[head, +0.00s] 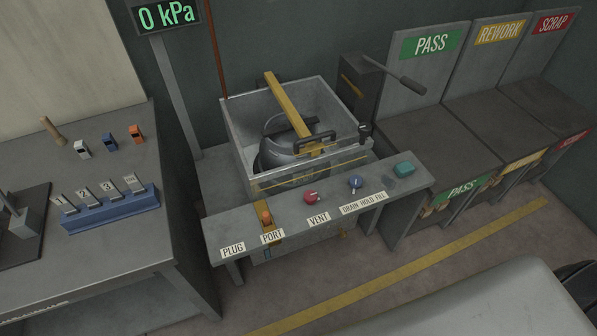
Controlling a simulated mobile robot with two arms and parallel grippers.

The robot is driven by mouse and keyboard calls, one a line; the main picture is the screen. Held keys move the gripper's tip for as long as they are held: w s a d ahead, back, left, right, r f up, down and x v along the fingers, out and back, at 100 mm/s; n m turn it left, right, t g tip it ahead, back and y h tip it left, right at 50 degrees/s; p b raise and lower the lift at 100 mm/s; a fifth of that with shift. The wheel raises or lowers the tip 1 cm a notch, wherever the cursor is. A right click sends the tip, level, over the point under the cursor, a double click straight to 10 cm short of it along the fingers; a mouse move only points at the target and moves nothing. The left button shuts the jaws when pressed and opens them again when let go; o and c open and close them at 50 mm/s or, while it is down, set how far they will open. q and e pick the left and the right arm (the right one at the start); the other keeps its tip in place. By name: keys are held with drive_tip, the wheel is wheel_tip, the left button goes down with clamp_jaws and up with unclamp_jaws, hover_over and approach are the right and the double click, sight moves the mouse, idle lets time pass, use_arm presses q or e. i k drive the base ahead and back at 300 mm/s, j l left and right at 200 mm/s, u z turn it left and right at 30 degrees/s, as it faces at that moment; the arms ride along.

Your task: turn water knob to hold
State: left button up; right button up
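The water knob is the small blue knob (355,182) on the grey front panel (230,226), above the label DRAIN HOLD FILL (363,203). It is too small to tell which word its pointer faces. Left of it on the panel is a red knob (311,197) above the label VENT (318,219). Neither of my grippers can be made out in the head view, and nothing is touching the blue knob.
Behind the panel stands an open tank (240,122) with a dark cylinder (277,154) under a yellow bar (290,103). A teal button (404,169) and an orange plug (265,216) flank the knobs. The display (166,14) reads 0 kPa.

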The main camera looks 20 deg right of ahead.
sight(356, 181)
drive_tip(key=k+j+z, duration=0.1)
drive_tip(key=z, duration=1.15)
